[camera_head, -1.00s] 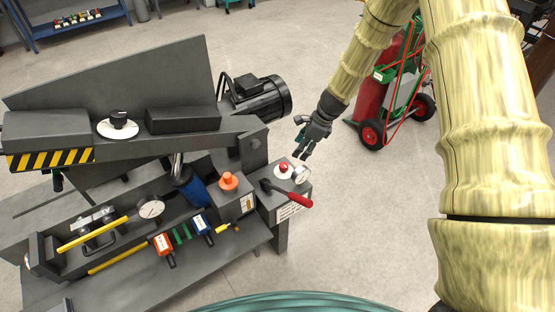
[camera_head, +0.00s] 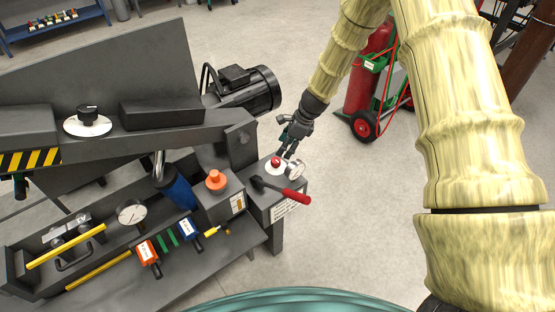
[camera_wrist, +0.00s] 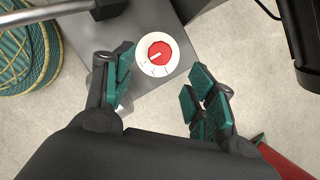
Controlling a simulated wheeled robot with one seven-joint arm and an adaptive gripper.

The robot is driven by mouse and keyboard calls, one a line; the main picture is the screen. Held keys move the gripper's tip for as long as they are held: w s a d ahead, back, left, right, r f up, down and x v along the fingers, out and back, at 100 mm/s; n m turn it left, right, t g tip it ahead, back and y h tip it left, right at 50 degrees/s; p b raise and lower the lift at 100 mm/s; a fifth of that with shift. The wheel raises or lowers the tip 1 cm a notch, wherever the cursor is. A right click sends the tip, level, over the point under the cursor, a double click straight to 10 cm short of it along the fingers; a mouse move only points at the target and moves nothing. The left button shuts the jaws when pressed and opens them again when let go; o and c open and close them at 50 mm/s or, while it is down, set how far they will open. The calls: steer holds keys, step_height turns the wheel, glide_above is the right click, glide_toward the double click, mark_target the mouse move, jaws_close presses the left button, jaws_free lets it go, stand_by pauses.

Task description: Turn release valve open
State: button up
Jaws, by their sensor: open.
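A red round knob (camera_head: 275,161) on a white dial plate sits on top of a grey box (camera_head: 262,206) at the right end of the machine. I take it as the release valve, though no readable label confirms this. It also shows in the wrist view as a red knob (camera_wrist: 159,54) with a white pointer mark. My gripper (camera_head: 289,153) is just behind and above the knob. In the wrist view my gripper (camera_wrist: 160,80) has its green-padded fingers spread, with nothing between them. The knob lies beyond the fingertips, roughly between them, apparently untouched.
A lever with a red handle (camera_head: 296,197) and a small gauge (camera_head: 296,169) are close by the knob. An orange button (camera_head: 215,180) tops the neighbouring box. A black motor (camera_head: 247,89) is behind. A red cylinder on a cart (camera_head: 363,84) stands farther back. Open floor lies to the right.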

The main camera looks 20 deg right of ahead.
mark_target(277, 160)
steer(key=shift+p+x, duration=0.3)
steer(key=shift+x, duration=4)
steer(key=shift+d, duration=0.1)
steer(key=c, duration=1)
